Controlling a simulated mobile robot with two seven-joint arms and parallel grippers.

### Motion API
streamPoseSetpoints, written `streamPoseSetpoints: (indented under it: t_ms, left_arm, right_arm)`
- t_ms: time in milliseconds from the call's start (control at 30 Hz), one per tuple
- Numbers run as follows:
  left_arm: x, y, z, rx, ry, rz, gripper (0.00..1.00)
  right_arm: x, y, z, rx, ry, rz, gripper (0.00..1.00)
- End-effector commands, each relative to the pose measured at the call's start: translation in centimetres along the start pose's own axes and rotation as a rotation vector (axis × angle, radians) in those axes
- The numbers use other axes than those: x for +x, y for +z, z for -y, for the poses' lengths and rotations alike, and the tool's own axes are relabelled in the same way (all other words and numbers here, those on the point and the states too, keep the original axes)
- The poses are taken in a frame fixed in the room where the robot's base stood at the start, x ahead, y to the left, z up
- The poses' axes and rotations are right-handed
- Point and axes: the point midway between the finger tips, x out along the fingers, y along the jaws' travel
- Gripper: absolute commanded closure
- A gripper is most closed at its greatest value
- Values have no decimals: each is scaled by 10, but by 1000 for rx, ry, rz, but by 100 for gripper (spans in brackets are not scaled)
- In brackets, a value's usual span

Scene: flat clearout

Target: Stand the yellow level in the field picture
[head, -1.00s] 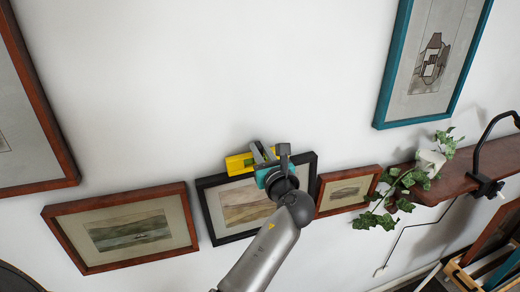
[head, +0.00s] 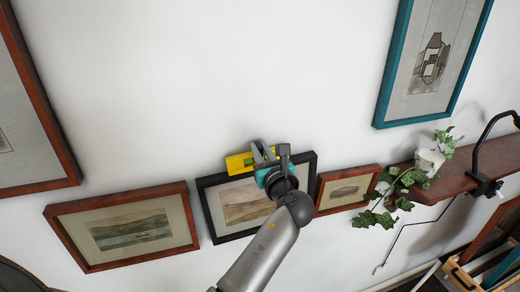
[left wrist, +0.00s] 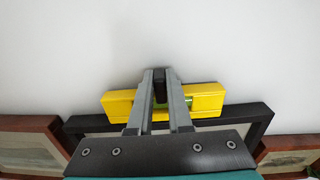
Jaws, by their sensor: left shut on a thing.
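The yellow level (head: 240,163) is at the top edge of a black-framed picture (head: 205,207) of a pale field-like landscape on the white wall. My left gripper (head: 263,152) is shut on the level near its middle. In the left wrist view the level (left wrist: 207,100) runs roughly along the black frame's top edge (left wrist: 258,112), between my fingers (left wrist: 160,78) and sticking out on both sides. I cannot tell whether it touches the frame. My gripper and wrist hide part of the picture. My right gripper does not show.
Brown-framed pictures hang close on the left (head: 125,226) and right (head: 346,189) of the black frame. A teal-framed picture (head: 383,105) hangs upper right. A wooden shelf (head: 455,176) holds a trailing plant (head: 392,195) and a black lamp arm (head: 484,142). The wall above is clear.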

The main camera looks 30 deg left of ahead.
Motion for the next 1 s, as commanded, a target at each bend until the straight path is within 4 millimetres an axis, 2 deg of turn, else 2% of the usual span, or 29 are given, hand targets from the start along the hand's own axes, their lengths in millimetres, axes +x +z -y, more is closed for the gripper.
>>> streamPoseSetpoints:
  t_ms: [33,67,333,600,733,867,1000]
  left_arm:
    - [0,1,0,-1,0,3,100]
    - [0,1,0,-1,0,3,79]
    - [0,1,0,-1,0,1,49]
    - [-1,-1,0,0,0,-2,48]
    - [-10,-1,0,0,-2,-2,48]
    - [-32,-1,0,-1,-2,-4,48]
    - [-67,-1,1,-1,-3,-4,48]
  right_arm:
    - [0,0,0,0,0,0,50]
    - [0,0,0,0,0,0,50]
    - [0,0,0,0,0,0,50]
    - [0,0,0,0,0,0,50]
    - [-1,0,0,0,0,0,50]
    - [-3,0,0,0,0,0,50]
    - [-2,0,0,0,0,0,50]
